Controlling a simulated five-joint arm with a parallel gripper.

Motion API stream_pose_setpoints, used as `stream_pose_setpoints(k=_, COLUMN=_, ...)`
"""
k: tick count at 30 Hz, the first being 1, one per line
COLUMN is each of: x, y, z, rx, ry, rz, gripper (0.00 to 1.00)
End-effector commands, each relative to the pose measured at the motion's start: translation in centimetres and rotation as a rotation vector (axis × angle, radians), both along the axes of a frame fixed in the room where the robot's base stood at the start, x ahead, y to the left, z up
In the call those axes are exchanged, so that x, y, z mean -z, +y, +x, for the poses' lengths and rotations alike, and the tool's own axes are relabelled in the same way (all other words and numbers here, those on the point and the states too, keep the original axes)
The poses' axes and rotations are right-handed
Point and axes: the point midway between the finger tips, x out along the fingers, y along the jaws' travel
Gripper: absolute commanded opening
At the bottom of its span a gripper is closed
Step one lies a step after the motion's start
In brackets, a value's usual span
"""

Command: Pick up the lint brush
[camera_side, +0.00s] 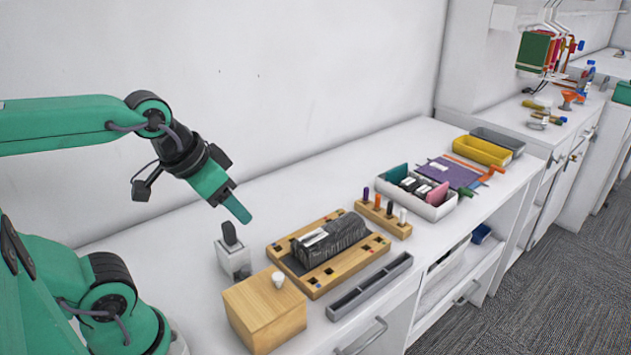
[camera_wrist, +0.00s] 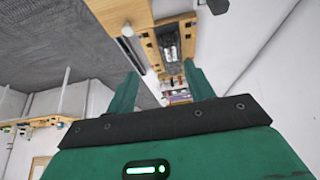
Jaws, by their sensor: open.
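What looks like the lint brush (camera_side: 229,233) is a dark, rounded paddle standing upright in a small pale grey holder (camera_side: 234,260) on the white counter. Its lower part is hidden in the holder. A dark shape at the top edge of the wrist view (camera_wrist: 217,6) may be the same brush, cut off by the frame. My gripper (camera_side: 240,210) is in the air close above the brush, pointing down and to the right, apart from it. In the wrist view my gripper (camera_wrist: 161,70) has two green fingers spread wide with nothing between them.
A wooden box (camera_side: 265,312) with a white knob stands in front of the holder. A wooden tray (camera_side: 345,275) bearing a dark grey textured block (camera_side: 335,240) is to the right. A grey trough (camera_side: 370,287) lies along the front edge. The counter behind, against the wall, is clear.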

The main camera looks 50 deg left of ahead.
Motion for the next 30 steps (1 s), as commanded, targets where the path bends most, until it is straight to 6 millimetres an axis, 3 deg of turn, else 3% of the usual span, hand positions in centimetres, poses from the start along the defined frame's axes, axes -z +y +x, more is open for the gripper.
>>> stream_pose_setpoints(k=11, x=1.7, y=2.7, z=1.7, rx=-0.015, ry=0.126, rz=0.035, gripper=0.53)
stream_pose_setpoints(k=21, x=5.0, y=7.4, z=3.6, rx=-0.018, ry=0.317, rz=0.044, gripper=0.53)
stream_pose_setpoints(k=30, x=8.2, y=11.3, z=4.1, rx=-0.008, ry=0.453, rz=0.011, gripper=0.53)
